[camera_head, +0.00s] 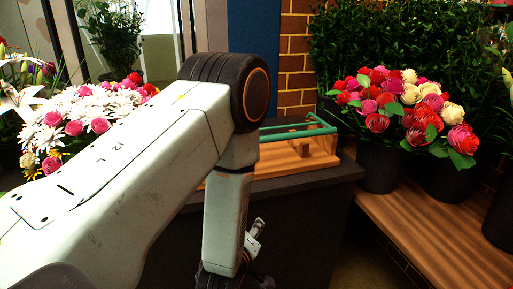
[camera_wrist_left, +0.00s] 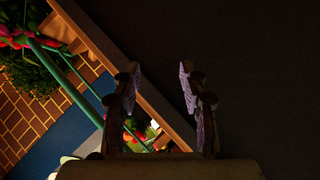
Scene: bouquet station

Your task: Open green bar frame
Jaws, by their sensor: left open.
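The green bar frame (camera_head: 300,134) lies low and roughly level over a wooden base (camera_head: 290,163) on the dark counter. Its left part is hidden behind my arm. In the left wrist view its green bars (camera_wrist_left: 66,84) run diagonally at the left, beside a wooden edge (camera_wrist_left: 140,85). My left gripper (camera_wrist_left: 160,100) is open, with nothing between its fingers. In the head view the left gripper (camera_head: 254,238) is partly hidden, low in front of the counter and below the frame. My right gripper is not in view.
The dark counter (camera_head: 315,205) has its front corner close to my left arm. Black pots of red, pink and cream flowers (camera_head: 405,110) stand on a wooden bench (camera_head: 430,235) at the right. White and pink flowers (camera_head: 85,118) are at the left, behind my arm.

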